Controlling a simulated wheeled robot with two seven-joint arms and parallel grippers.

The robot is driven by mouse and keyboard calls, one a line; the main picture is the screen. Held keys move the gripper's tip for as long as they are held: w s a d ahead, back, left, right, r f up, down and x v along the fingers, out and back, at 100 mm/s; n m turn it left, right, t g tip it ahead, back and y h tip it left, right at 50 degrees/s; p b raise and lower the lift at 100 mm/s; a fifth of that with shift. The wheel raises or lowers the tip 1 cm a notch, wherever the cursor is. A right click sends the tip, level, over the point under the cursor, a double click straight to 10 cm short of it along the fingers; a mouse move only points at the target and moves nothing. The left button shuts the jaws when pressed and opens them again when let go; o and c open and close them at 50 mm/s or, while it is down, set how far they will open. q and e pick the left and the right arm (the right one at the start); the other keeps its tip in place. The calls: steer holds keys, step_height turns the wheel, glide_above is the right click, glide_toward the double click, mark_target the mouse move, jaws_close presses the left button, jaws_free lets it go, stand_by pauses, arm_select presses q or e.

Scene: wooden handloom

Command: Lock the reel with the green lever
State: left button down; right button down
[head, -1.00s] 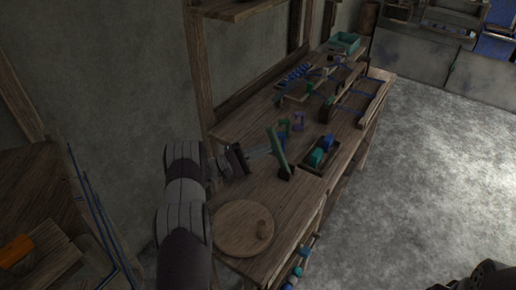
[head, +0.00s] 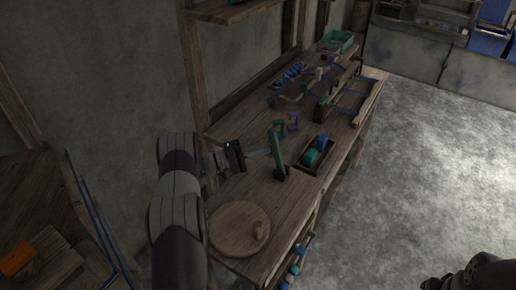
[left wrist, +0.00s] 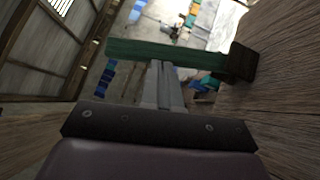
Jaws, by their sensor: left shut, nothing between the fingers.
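The green lever (head: 278,151) stands nearly upright in a small dark block (head: 281,174) on the wooden bench. My left gripper (head: 267,151) is shut and empty, its fingertips at the left side of the lever. In the left wrist view the lever (left wrist: 140,49) crosses just beyond the shut fingers (left wrist: 162,85), with its dark block (left wrist: 243,62) on the right. Whether the fingertips touch it I cannot tell. A round wooden disc (head: 234,230) with a small peg lies near the bench's front end; I cannot tell whether it is the reel.
A dark tray (head: 329,160) with blue and green spools stands right of the lever. Small green and purple pieces (head: 291,122) lie behind it. A teal bin (head: 337,40) stands at the far end. A wooden post (head: 195,80) rises at the bench's left edge.

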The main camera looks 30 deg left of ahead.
arm_select(q)
steer(key=d+r+m+g+y+p, duration=0.2)
steer(key=d+m+y+p, duration=0.1)
steer(key=d+p, duration=0.4)
steer(key=shift+s+m+g+y, duration=0.3)
steer(key=shift+m+g+y, duration=0.1)
steer(key=shift+m, duration=0.4)
